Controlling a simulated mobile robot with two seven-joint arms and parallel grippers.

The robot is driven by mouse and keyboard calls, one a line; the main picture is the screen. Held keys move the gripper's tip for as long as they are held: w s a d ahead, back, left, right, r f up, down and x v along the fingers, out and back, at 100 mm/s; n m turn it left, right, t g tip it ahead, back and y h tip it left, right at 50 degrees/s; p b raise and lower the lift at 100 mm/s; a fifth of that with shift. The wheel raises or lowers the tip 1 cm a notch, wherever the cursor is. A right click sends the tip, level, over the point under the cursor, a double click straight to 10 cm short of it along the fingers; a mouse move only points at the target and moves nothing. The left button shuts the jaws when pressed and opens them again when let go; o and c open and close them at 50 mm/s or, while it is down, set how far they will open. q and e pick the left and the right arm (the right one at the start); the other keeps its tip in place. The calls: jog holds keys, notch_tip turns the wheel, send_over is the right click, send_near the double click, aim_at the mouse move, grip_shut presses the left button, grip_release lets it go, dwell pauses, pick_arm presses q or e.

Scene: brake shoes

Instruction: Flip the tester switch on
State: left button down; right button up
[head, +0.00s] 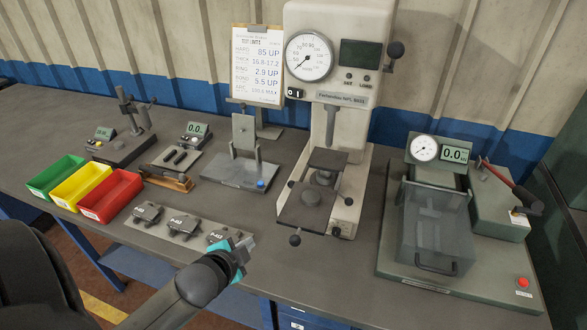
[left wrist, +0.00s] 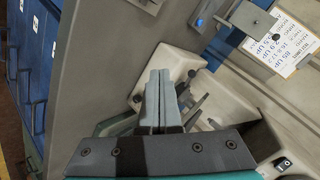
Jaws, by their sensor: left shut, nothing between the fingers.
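The cream hardness tester (head: 358,20) stands at the middle back of the bench, with a round dial and a dark display. A small black switch marked 0 and 1 (head: 294,93) sits on the left edge of its head, below the dial. A black rocker switch also shows at the lower right of the left wrist view (left wrist: 285,163); its on or off position is too small to tell. My left gripper (head: 243,256) is low in front of the tester, well apart from the switch. Its fingers (left wrist: 160,98) are together and empty. My right gripper is out of view.
The tester's lower platform (head: 306,207) and knobs stand near my left gripper. Several brake shoes (head: 184,227) lie on a grey plate to the left. A clear-guarded machine (head: 436,228) stands at the right.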

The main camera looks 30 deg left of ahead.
aim_at(301, 98)
pick_arm(q)
jog(key=w+r+m+t, duration=0.1)
jog(key=r+m+t, duration=0.1)
jog(key=r, duration=0.7)
jog(key=w+d+r+m+t+h, duration=0.1)
jog(key=w+r+m+t, duration=0.1)
jog(key=r, duration=0.7)
jog(key=w+r+m+t+h, duration=0.1)
jog(key=r+m+t, duration=0.2)
jog(key=r, duration=0.6)
jog(key=m+p, duration=0.1)
jog(key=m, duration=0.1)
jog(key=shift+w+d+r+m+t, duration=0.2)
jog(key=shift+w+d+m+t, duration=0.05)
jog(key=shift+d+m+t, duration=0.05)
jog(key=shift+w+a+f+p, duration=0.15)
jog(key=shift+w+p, duration=0.1)
jog(key=shift+w, duration=3.25)
jog(key=shift+w+a+r+p, duration=0.1)
jog(key=shift+w+a+p, duration=0.1)
jog(key=shift+w, duration=3.3)
jog(key=shift+w+d, duration=0.1)
